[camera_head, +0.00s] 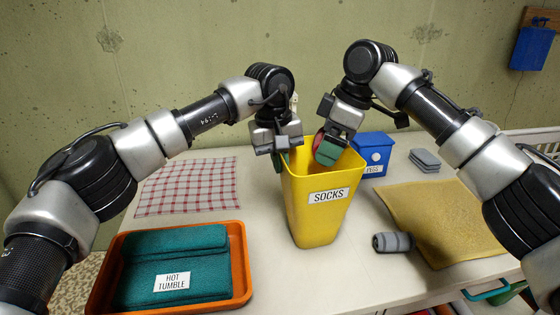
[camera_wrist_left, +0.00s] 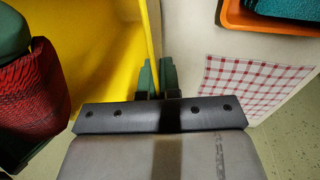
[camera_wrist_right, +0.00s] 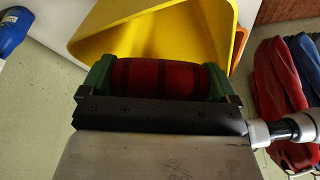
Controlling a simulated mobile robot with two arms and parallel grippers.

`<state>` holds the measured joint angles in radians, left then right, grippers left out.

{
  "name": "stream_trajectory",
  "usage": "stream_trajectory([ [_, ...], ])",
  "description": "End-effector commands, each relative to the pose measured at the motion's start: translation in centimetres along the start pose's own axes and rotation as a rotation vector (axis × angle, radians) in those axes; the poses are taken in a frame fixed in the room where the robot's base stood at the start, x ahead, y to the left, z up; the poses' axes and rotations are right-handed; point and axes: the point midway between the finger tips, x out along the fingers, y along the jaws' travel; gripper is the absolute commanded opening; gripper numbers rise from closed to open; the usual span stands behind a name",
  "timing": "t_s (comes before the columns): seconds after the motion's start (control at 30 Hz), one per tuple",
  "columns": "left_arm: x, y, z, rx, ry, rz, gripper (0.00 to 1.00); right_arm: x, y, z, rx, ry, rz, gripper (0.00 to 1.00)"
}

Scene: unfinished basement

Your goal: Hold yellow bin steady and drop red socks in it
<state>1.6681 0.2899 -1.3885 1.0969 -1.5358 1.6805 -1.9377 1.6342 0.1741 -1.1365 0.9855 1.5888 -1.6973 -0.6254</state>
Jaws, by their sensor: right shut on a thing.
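The yellow bin (camera_head: 318,215), labelled SOCKS, stands upright on the table. My left gripper (camera_head: 281,157) is at its left rim, with its green fingertips close together on either side of the wall; the left wrist view shows the yellow bin (camera_wrist_left: 110,60) wall between them. My right gripper (camera_head: 325,150) is over the bin's mouth, shut on the red socks (camera_head: 319,142). The right wrist view shows the red socks (camera_wrist_right: 155,78) as a dark-striped roll between green fingertips, with the bin (camera_wrist_right: 150,40) beyond. In the left wrist view the red socks (camera_wrist_left: 40,90) are at the left.
An orange tray (camera_head: 243,270) holds a teal cloth labelled HOT TUMBLE. A checked cloth (camera_head: 190,185) lies behind it. A blue PEGS box (camera_head: 373,150), grey folded cloths (camera_head: 425,159), a mustard towel (camera_head: 440,220) and a grey roll (camera_head: 393,242) are right of the bin.

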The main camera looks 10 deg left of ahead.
Motion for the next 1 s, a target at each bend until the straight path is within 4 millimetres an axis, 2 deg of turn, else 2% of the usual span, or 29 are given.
stream_trajectory([
  [0.23,0.0,0.0,0.0,0.000,0.000,0.001,0.00,0.1,0.0,0.0,0.000,0.000,0.000,0.67],
  [0.27,0.0,0.0,0.0,0.000,0.000,0.001,0.00,0.1,0.0,0.0,0.000,0.000,0.000,0.95],
  [0.3,0.0,0.0,0.0,0.000,0.000,0.001,0.00,0.0,0.0,0.0,0.000,0.000,0.000,1.00],
  [0.53,0.0,0.0,0.0,0.000,0.000,0.001,0.00,0.0,0.0,0.0,0.000,0.000,0.000,1.00],
  [0.67,0.0,0.0,0.0,0.000,0.000,0.001,0.00,-1.0,0.1,0.0,0.000,0.001,0.002,1.00],
  [1.0,0.0,0.0,0.0,0.000,0.000,0.001,0.00,-7.9,0.1,0.0,0.001,0.002,0.003,1.00],
])
